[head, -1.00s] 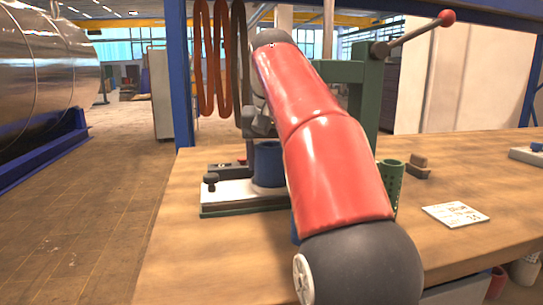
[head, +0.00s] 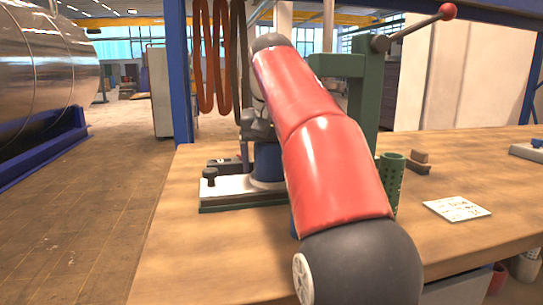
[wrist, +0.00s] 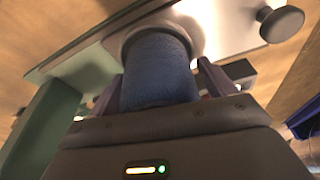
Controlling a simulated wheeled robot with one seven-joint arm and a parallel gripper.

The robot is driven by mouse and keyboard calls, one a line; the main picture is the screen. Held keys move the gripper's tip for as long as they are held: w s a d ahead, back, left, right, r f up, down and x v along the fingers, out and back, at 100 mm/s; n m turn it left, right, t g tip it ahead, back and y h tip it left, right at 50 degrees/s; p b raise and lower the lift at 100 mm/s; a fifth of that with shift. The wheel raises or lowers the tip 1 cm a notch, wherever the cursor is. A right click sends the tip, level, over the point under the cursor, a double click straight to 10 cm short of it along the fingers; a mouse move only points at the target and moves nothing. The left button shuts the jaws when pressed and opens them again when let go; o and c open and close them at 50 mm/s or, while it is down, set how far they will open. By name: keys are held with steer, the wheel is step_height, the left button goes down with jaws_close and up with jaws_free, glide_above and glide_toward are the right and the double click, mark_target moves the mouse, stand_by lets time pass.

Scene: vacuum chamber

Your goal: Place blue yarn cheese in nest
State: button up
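The blue yarn cheese (head: 268,163) is a fuzzy blue cylinder standing upright on the white plate of the green press at the bench. In the wrist view the cheese (wrist: 160,68) stands at a pale round ring (wrist: 190,32), which looks like the nest. Whether it is fully seated is hard to tell. My gripper (wrist: 162,88) is around the cheese, with one dark finger on each side. A narrow gap shows beside the fingers, so it looks open. In the head view my gripper (head: 256,130) is just above the cheese, partly hidden by my red arm.
The green press column (head: 364,95) with a red-knobbed lever stands close behind my arm. A black knob (head: 209,175) rises from the plate's left end. A green perforated cup (head: 392,172), brown block (head: 418,161) and white card (head: 456,209) are on the right.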

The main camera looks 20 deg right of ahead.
steer(key=shift+o, duration=0.3)
steer(key=shift+r, duration=0.15)
steer(key=p+v, duration=0.3)
steer(key=v, duration=0.4)
steer(key=shift+s+r+p, duration=0.15)
steer(key=shift+r+p, duration=0.2)
steer(key=shift+p, duration=0.05)
